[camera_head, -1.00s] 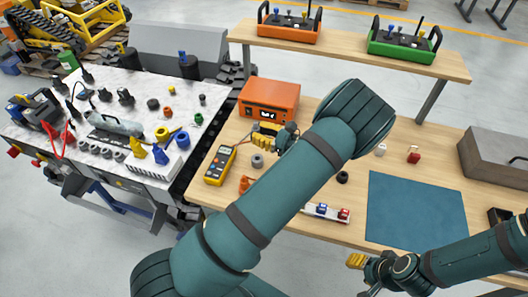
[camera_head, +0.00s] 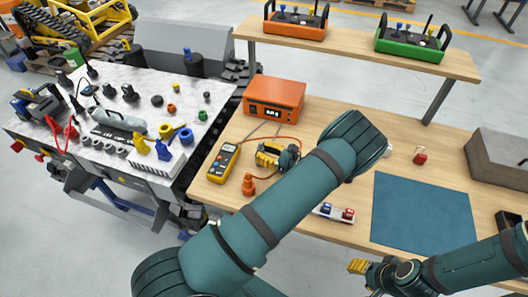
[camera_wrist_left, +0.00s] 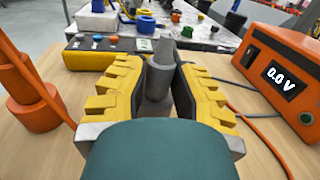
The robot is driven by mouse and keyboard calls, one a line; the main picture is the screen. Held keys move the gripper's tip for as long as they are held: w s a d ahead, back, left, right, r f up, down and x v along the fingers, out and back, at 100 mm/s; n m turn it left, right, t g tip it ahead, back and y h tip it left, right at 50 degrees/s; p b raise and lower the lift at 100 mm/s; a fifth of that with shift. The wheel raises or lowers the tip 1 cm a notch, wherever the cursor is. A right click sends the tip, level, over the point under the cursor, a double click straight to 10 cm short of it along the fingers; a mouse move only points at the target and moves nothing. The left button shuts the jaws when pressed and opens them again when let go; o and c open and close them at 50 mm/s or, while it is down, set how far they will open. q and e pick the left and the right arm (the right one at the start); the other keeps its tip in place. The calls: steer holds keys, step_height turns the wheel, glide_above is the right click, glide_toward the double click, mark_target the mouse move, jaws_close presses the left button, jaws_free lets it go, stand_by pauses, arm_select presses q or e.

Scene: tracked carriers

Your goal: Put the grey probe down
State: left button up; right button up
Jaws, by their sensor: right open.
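The grey probe (camera_wrist_left: 158,80) stands upright between the yellow fingers of my left gripper (camera_wrist_left: 160,88) in the left wrist view. The fingers are closed on its sides. Its lower end is hidden behind my gripper, so I cannot tell whether it touches the table. In the head view my left gripper (camera_head: 268,154) is low over the wooden table (camera_head: 290,215), between the yellow multimeter and my forearm, and hides the probe. My right gripper (camera_head: 357,266) is open and empty, in front of the table's near edge.
An orange probe (camera_head: 248,184) stands close to the left gripper. The yellow multimeter (camera_head: 222,162) lies left, and an orange meter box (camera_head: 274,96) sits behind. Cables run between them. A blue mat (camera_head: 425,213) lies bare at right.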

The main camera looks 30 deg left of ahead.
arm_select(q)
steer(key=shift+o, duration=1)
steer(key=d, duration=0.8)
steer(key=w+d, duration=0.1)
steer(key=d, duration=0.3)
